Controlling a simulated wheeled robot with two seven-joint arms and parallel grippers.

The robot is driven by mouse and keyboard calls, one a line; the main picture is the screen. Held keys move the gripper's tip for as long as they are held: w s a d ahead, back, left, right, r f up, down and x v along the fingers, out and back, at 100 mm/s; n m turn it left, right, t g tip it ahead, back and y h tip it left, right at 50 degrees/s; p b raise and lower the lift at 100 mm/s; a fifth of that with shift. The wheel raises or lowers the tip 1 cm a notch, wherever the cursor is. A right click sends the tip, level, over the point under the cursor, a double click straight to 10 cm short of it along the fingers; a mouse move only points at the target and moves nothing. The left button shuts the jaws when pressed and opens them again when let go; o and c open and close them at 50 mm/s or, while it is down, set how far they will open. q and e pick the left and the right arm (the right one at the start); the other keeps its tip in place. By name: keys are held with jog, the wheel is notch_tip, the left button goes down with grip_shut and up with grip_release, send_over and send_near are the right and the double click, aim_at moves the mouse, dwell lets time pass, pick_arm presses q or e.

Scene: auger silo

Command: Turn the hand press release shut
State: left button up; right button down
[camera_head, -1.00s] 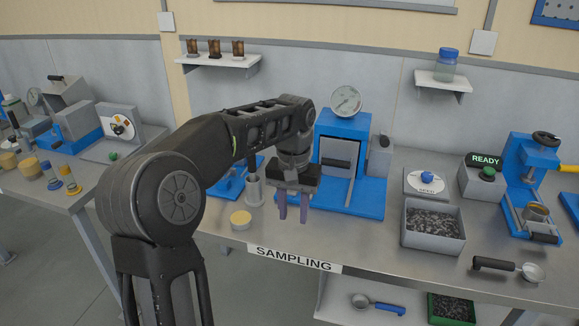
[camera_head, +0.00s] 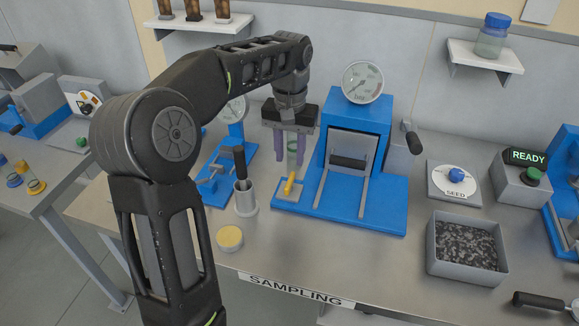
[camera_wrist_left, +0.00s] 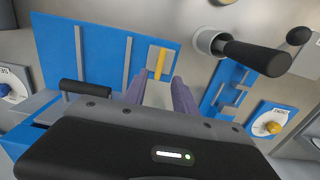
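The blue hand press (camera_head: 356,115) stands on the bench with a round gauge (camera_head: 362,82) on top. At its left is a small pale plate with a yellow lever (camera_head: 289,184), which I take to be the release. The lever also shows in the left wrist view (camera_wrist_left: 160,63), lying just beyond the fingertips. My right gripper is out of view.
A metal cup with a black-handled tool (camera_head: 244,198) stands left of the lever, near a yellow-topped dish (camera_head: 229,238). A blue stand with a dial (camera_head: 233,108) is behind. A grey bin of dark grains (camera_head: 467,246) sits right. The bench front is mostly clear.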

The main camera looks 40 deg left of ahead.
aim_at(290, 180)
pick_arm(q)
jog(key=shift+s+d, duration=0.1)
jog(key=shift+s, duration=0.05)
jog(key=shift+f+p, duration=0.35)
jog(key=shift+f, duration=3.55)
grip_shut()
